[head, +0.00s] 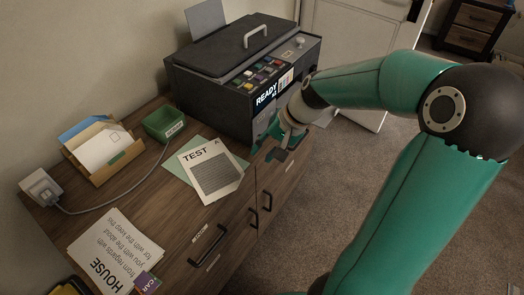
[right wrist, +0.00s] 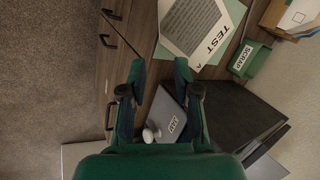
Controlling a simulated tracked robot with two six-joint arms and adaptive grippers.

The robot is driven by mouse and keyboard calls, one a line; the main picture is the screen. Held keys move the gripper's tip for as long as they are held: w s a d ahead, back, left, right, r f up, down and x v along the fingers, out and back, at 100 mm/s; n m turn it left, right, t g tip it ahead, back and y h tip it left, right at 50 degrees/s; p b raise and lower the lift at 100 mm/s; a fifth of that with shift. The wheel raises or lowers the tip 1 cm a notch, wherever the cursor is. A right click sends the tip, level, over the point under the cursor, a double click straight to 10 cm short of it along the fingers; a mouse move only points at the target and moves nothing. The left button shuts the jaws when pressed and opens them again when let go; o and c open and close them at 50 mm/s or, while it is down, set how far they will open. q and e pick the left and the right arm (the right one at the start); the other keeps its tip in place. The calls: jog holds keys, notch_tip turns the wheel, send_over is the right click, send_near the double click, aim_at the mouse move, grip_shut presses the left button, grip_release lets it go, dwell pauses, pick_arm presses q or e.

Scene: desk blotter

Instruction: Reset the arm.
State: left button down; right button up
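My right arm, green with dark joints, reaches in from the right in the head view. Its gripper (head: 283,143) hangs at the front edge of the cabinet, beside the front of the dark printer (head: 215,85). In the right wrist view the two fingers of the right gripper (right wrist: 161,72) are spread apart with nothing held between them. A sheet marked TEST (head: 212,171) lies on a green sheet near this gripper, apart from it. It also shows in the right wrist view (right wrist: 190,22). My left gripper is not in view.
A green SCRAP tray (head: 158,123), a cardboard box with envelopes (head: 88,165), a corded white box (head: 40,187) and HOUSE papers (head: 95,250) are on the wooden cabinet. Black drawer handles (head: 207,246) stick out in front. Carpet (head: 330,200) lies open to the right.

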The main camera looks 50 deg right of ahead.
jog(key=shift+a+r, duration=0.1)
jog(key=a+f+n+g+y+p, duration=0.2)
jog(key=a+f+p, duration=0.1)
jog(key=a, duration=0.4)
jog(key=a+f+n+g+y+p, duration=0.1)
jog(key=a+f+g+p, duration=0.15)
jog(key=a, duration=0.35)
jog(key=s+a+f+n+p, duration=0.3)
jog(key=a+f, duration=0.4)
jog(key=s+a+f+n+h+p, duration=0.1)
jog(key=s+a+f+n+p, duration=0.2)
jog(key=a+f, duration=0.4)
jog(key=shift+s+a+n+h, duration=0.3)
jog(key=shift+s+n, duration=0.05)
jog(key=shift+n, duration=0.35)
jog(key=shift+f, duration=0.1)
